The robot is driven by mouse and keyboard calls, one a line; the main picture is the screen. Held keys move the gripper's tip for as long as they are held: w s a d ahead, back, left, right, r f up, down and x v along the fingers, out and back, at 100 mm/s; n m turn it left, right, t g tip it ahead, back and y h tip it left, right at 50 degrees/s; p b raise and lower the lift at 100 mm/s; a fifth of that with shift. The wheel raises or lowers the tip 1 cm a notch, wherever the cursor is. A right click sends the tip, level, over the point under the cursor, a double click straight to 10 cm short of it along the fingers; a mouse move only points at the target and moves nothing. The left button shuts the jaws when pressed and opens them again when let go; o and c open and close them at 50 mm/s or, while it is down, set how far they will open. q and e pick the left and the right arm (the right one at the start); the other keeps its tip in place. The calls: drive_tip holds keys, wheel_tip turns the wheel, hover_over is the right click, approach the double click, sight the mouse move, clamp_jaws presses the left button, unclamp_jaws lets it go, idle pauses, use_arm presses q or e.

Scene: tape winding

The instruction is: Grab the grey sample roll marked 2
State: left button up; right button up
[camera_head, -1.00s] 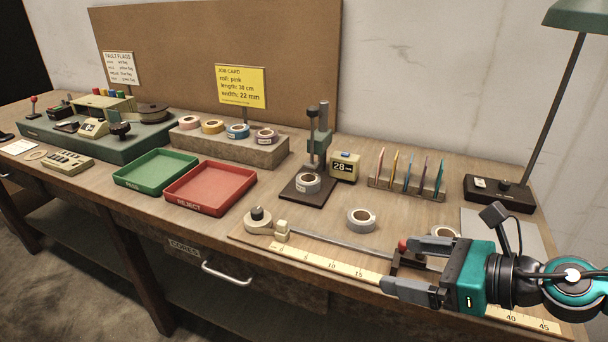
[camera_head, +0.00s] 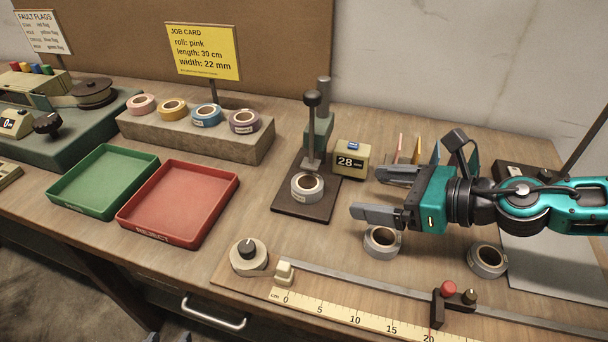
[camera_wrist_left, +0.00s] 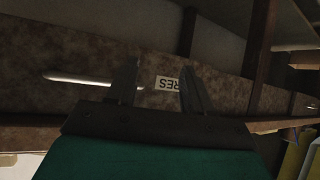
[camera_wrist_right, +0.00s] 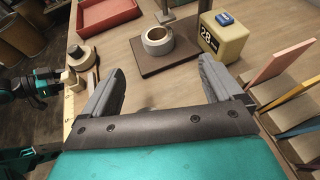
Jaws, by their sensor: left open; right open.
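Three grey rolls show in the head view. One roll (camera_head: 307,187) lies on the dark base of the gauge stand and also shows in the right wrist view (camera_wrist_right: 158,41). A second roll (camera_head: 381,243) lies on the bench just in front of and below my right gripper. A third roll (camera_head: 487,261) lies further right. Small labels show on them, but I cannot read a 2 on any. My right gripper (camera_head: 368,192) is open and empty, pointing left toward the stand. My left gripper (camera_wrist_left: 158,85) is open and empty, facing the bench front below the top.
The gauge stand (camera_head: 318,130) and the 28 display (camera_head: 352,160) stand close to the right gripper's tips. Upright coloured plates (camera_wrist_right: 290,85) are beside it. A ruler rail (camera_head: 370,285) runs along the front. Red (camera_head: 180,205) and green (camera_head: 103,180) trays lie left.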

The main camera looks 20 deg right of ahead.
sight(318, 187)
drive_tip(key=shift+w+a+r+p, duration=0.2)
drive_tip(key=shift+w+a+p, duration=0.15)
drive_tip(key=shift+p, duration=0.55)
drive_tip(key=shift+w+a+f+p, duration=0.15)
drive_tip(key=shift+a+p, duration=0.15)
drive_tip(key=shift+p, duration=0.2)
drive_tip(key=p+x, duration=0.2)
drive_tip(key=x, duration=0.3)
drive_tip(key=shift+f, duration=0.15)
drive_tip(key=shift+f+p+x, duration=0.2)
drive_tip(key=shift+p+x, duration=0.1)
drive_tip(key=shift+x, duration=2.7)
use_arm(q)
drive_tip(key=r, duration=0.1)
drive_tip(key=s+a+r, duration=0.1)
drive_tip(key=a+r, duration=0.1)
drive_tip(key=shift+s+y, duration=0.3)
use_arm(e)
drive_tip(key=shift+d, duration=0.1)
drive_tip(key=shift+c, duration=0.3)
